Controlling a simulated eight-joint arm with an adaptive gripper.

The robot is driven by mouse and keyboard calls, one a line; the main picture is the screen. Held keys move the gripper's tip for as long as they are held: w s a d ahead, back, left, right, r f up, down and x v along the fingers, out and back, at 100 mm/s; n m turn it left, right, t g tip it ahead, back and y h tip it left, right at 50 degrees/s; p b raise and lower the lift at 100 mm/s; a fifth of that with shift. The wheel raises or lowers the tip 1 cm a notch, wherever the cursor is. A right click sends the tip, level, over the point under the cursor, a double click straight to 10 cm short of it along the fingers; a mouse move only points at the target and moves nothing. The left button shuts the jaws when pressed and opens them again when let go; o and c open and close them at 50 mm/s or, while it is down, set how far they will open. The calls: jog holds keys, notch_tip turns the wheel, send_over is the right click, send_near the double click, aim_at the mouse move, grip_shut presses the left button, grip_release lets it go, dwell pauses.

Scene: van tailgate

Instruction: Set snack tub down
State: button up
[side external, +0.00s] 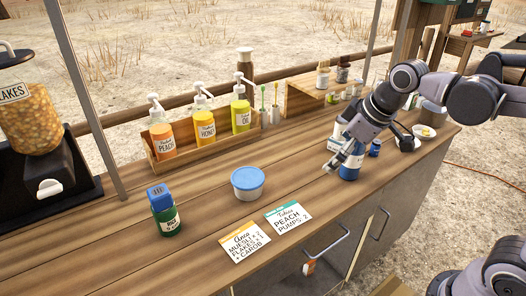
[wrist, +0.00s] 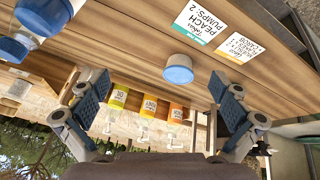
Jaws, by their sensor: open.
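The snack tub, a round white tub with a blue lid (side external: 247,178), stands upright on the wooden counter left of the middle in the side external view. In the wrist view the tub (wrist: 178,68) shows beyond and between my spread fingers, with nothing touching it. My gripper (side external: 343,160) is open, over the right part of the counter, well right of the tub and by a blue container (side external: 350,172). In the wrist view my gripper (wrist: 162,105) has its fingers wide apart and no object between them.
Two order cards (side external: 245,242) (side external: 288,218) lie in front of the tub. A green jar with a blue top (side external: 165,211) stands to its left. Behind is a wooden rack (side external: 205,148) of pump bottles. A cereal dispenser (side external: 35,120) stands far left. Bare counter surrounds the tub.

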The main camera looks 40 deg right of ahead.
jog(key=s+d+f+m+t, duration=0.1)
jog(key=s+d+f+m, duration=0.1)
jog(key=s+f+m, duration=0.2)
jog(key=shift+s+f+m+t, duration=0.4)
jog(key=shift+s+m, duration=0.1)
jog(key=shift+s, duration=0.75)
jog(key=shift+d, duration=0.1)
